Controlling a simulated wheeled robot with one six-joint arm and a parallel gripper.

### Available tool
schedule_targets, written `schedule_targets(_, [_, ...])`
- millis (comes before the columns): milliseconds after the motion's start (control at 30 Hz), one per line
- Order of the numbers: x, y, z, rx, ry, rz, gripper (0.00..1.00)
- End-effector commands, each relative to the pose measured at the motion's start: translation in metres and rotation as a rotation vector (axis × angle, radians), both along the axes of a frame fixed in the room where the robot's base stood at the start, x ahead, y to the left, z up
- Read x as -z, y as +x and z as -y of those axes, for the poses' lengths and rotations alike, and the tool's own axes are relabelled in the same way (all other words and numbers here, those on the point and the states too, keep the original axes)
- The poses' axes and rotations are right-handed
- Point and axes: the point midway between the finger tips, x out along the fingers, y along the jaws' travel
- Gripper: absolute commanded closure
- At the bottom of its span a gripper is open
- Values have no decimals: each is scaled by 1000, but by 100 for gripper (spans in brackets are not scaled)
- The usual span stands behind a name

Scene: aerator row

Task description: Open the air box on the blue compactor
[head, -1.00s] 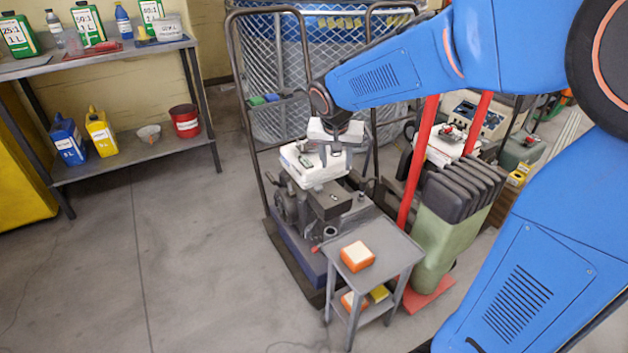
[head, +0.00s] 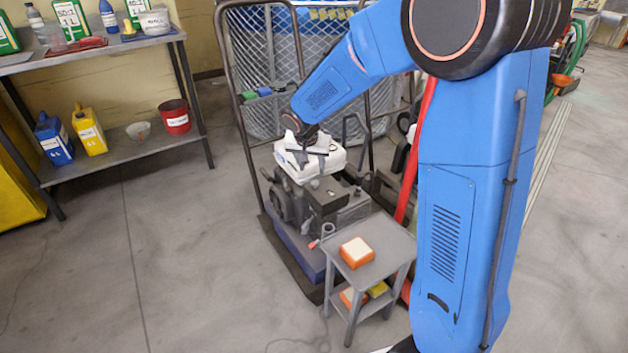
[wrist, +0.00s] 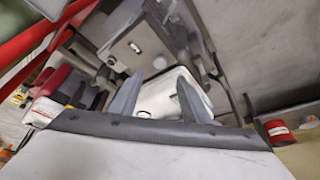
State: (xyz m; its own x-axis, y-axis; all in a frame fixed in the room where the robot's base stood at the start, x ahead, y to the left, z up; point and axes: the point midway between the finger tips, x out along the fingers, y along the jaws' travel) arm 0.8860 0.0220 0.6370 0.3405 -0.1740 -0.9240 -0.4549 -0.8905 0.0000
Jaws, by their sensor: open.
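The blue compactor (head: 311,258) is a dark machine on a blue base, in the middle of the head view. Its white air box (head: 337,157) sits on top. My gripper (head: 304,169) is at the air box from above and partly covers it. In the wrist view my gripper (wrist: 157,90) is open, its two grey fingers apart. The white box (wrist: 182,78) shows between and beyond the fingers. I cannot tell whether the fingers touch it. The box looks closed, but its near part is hidden by my gripper.
A shelf (head: 130,160) with bottles and cans is at left. The floor at left is clear.

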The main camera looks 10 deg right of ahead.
Motion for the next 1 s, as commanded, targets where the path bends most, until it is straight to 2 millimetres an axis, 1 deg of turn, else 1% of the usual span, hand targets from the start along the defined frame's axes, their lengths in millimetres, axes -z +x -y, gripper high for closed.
schedule_targets(33, [10, 3, 2, 1, -1, -3, 57])
schedule_targets(300, [53, 19, 10, 0, -1, -3, 57])
schedule_targets(500, [77, 28, 15, -1, -1, -1, 57])
schedule_targets(700, [88, 32, 17, -1, 0, 0, 57])
schedule_targets(1000, [89, 33, 17, -1, 0, 0, 57])
